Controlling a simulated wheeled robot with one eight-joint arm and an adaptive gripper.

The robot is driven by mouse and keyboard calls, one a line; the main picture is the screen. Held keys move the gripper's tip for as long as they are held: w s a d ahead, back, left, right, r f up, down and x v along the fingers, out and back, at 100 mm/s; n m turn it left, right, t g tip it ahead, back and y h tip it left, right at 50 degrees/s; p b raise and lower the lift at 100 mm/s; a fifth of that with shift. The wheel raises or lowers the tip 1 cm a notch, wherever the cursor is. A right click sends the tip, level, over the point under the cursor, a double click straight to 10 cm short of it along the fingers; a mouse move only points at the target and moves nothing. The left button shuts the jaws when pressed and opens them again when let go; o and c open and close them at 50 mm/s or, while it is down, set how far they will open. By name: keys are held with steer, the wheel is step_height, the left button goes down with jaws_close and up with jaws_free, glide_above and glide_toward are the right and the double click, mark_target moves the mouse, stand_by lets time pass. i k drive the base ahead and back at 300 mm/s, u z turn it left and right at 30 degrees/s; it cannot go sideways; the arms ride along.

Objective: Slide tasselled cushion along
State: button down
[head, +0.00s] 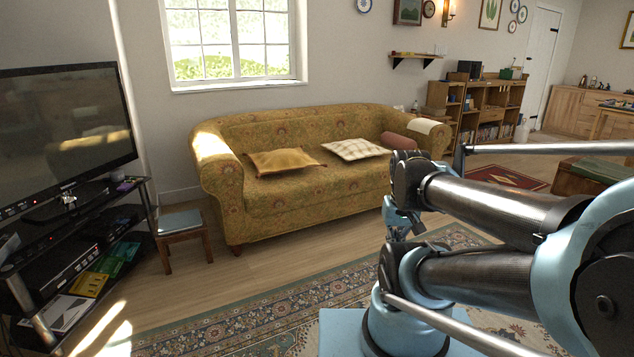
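A mustard cushion (287,161) with pointed corners, possibly tasselled, lies flat on the left part of the patterned sofa seat (300,194). A pale checked cushion (356,149) lies to its right, with a gap between them. A reddish bolster (397,141) rests at the sofa's right arm. My gripper (397,232) hangs in front of the right end of the sofa, apart from the cushions. It is small and partly hidden by my arm, so its fingers are not clear. No cushion is seen in it.
A small stool (182,222) stands left of the sofa, beside the TV stand (70,255). A patterned rug (270,309) covers the floor in front. Bare wood floor (270,262) lies between rug and sofa. Shelves (487,105) stand at the back right.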

mark_target(279, 160)
steer(key=z, duration=0.05)
steer(key=i, duration=2.55)
steer(key=u, duration=0.75)
steer(key=i, duration=1.1)
steer(key=u, duration=0.25)
